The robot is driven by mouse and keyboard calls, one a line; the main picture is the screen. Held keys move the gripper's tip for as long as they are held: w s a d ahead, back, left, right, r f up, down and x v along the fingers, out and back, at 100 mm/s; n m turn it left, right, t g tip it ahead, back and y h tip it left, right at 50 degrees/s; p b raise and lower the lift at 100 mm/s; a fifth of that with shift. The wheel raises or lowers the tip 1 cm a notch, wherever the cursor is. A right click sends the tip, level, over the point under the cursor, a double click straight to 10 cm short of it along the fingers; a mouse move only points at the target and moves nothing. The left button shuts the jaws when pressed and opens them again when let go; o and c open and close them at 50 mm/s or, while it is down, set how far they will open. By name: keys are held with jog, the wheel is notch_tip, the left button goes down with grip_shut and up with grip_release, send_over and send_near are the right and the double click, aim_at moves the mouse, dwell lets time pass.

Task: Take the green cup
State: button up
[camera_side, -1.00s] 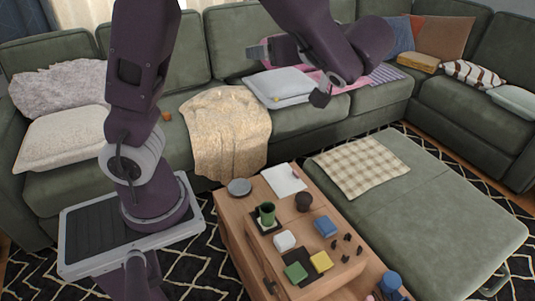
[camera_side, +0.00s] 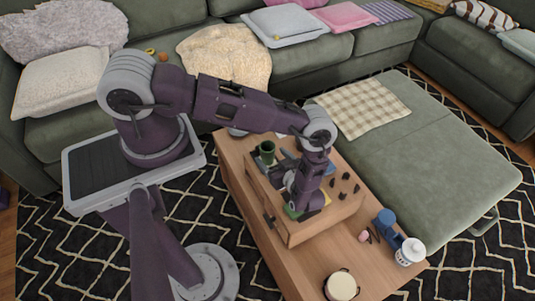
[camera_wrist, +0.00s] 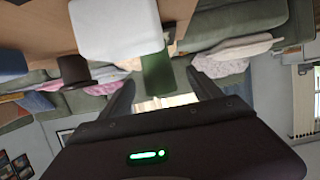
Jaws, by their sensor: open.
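The green cup (camera_side: 267,152) stands upright on the wooden coffee table (camera_side: 250,199), just left of my forearm in the side view. My gripper (camera_wrist: 157,92) is low over the table, to the right of and nearer the camera than the cup; my wrist hides its fingertips in the side view. In the wrist view, which looks upside down, the two dark fingers are spread with nothing held. The green cup (camera_wrist: 157,75) appears ahead, between the fingers. A white block (camera_wrist: 118,28) is close above it in that picture and seems nearer.
A dark cup (camera_wrist: 75,70) and blue block (camera_wrist: 12,62) lie left in the wrist view. Small dark pieces (camera_side: 345,176), a yellow block (camera_side: 326,198) and a green block (camera_side: 291,212) surround my wrist.

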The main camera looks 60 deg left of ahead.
aim_at(265, 147)
jog(key=shift+x, duration=0.9)
jog(key=x, duration=0.5)
jog(key=shift+w+a+r, duration=0.15)
jog(key=shift+a+r, duration=0.15)
jog(key=shift+a, duration=0.05)
jog(key=c, duration=1.4)
